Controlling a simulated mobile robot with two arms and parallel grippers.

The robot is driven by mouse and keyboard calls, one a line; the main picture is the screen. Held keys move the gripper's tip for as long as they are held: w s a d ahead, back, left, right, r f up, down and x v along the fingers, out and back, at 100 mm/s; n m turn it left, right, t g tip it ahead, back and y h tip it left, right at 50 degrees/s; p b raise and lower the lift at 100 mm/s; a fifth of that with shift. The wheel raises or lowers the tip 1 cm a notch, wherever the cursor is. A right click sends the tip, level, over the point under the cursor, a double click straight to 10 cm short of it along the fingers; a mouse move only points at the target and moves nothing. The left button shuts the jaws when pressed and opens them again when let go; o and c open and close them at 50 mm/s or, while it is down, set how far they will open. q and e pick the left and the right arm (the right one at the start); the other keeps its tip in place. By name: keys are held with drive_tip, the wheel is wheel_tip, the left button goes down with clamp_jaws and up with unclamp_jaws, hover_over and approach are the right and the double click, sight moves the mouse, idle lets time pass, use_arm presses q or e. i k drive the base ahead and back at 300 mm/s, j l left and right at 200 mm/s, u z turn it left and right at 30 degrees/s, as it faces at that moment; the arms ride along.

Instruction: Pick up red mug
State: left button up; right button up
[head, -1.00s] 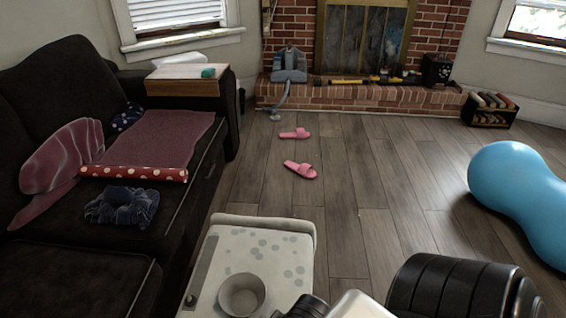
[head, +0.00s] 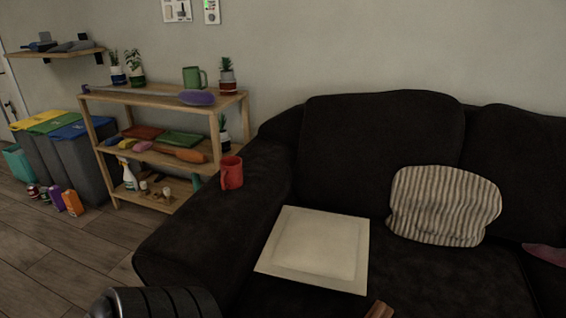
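The red mug (head: 232,174) stands upright on the left arm of the black sofa (head: 190,228) in the head view. Its handle shows on its left side. Nothing touches it except the sofa arm under it. A dark ribbed part of my own arm shows at the bottom left edge of the view. Neither of my grippers can be seen, so their fingers are hidden from me.
Bins (head: 80,150) stand further left. Wooden floor (head: 60,255) is open at lower left.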

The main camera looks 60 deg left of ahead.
sight(232, 177)
drive_tip(key=u, duration=2.15)
drive_tip(key=i+j, duration=0.15)
drive_tip(key=j, duration=0.15)
drive_tip(key=i+j, duration=0.15)
drive_tip(key=j, duration=0.2)
drive_tip(key=i+j, duration=0.15)
drive_tip(key=j, duration=0.15)
drive_tip(key=i+j+z, duration=0.1)
drive_tip(key=j, duration=0.2)
drive_tip(key=i+j, duration=0.15)
drive_tip(key=j, duration=0.2)
